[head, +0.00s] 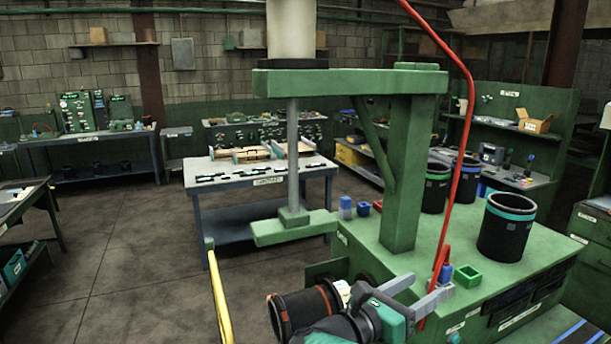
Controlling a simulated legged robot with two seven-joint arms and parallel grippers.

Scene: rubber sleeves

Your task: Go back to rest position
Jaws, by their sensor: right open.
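My right gripper (431,286) is at the bottom, right of centre. A black rubber sleeve (507,228) with a teal band stands upright on that bench, to the right of and apart from the gripper. More black sleeves (434,187) stand behind it. A dark cylinder with an orange-brown band (304,309) lies left of my right wrist; I cannot tell what holds it. My left gripper is out of view.
The green press post (405,175) rises behind the gripper, with a red pipe (462,170) close by. A small green box (467,276) sits near the fingertips. A yellow rail (220,300) stands to the left. Floor (120,250) is clear at left, before a grey worktable (215,179).

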